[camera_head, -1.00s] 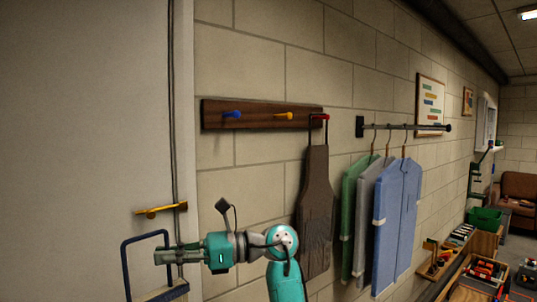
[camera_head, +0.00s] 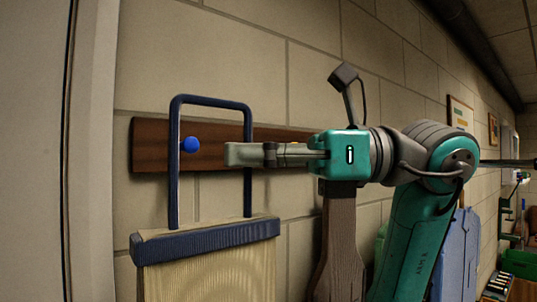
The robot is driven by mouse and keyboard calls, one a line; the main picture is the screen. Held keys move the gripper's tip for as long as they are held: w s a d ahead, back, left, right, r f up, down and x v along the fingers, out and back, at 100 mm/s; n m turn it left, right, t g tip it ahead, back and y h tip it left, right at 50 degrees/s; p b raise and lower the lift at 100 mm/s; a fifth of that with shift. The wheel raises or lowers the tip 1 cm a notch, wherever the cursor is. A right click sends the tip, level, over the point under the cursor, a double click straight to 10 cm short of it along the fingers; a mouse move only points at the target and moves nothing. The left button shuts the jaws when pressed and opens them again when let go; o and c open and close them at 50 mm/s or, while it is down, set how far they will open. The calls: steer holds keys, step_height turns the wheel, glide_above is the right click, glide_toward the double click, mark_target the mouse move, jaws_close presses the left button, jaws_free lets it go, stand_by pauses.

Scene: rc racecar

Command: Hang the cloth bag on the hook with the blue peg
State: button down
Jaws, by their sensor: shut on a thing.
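The cloth bag (camera_head: 208,262) is beige with a dark blue top band and a tall blue loop handle (camera_head: 210,100). My gripper (camera_head: 242,154) is shut on the right side of this handle, and the bag hangs upright below it. The blue peg (camera_head: 190,144) sticks out from the left part of a dark wooden rail (camera_head: 155,150) on the wall. In this view the peg shows inside the handle's outline, near its left side. I cannot tell whether the handle is around the peg or in front of it.
A brown apron (camera_head: 338,235) hangs right of the bag, partly behind my arm. Blue clothing (camera_head: 458,250) hangs farther right. A yellow peg is mostly hidden by my gripper. A pale door (camera_head: 30,150) stands at the left; the wall above the rail is clear.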

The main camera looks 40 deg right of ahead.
mark_target(209, 171)
steer(key=shift+w+d+r, duration=0.1)
steer(key=shift+d, duration=0.1)
steer(key=shift+w+d, duration=0.1)
steer(key=shift+w, duration=0.45)
steer(key=shift+w+f, duration=0.15)
steer(key=shift+w, duration=1.4)
steer(key=shift+w+f, duration=0.15)
steer(key=shift+w, duration=1.45)
steer(key=shift+w+f, duration=0.15)
steer(key=shift+w, duration=1.4)
steer(key=shift+w+f, duration=0.55)
steer(key=shift+f, duration=0.2)
steer(key=c, duration=1.2)
jaws_free()
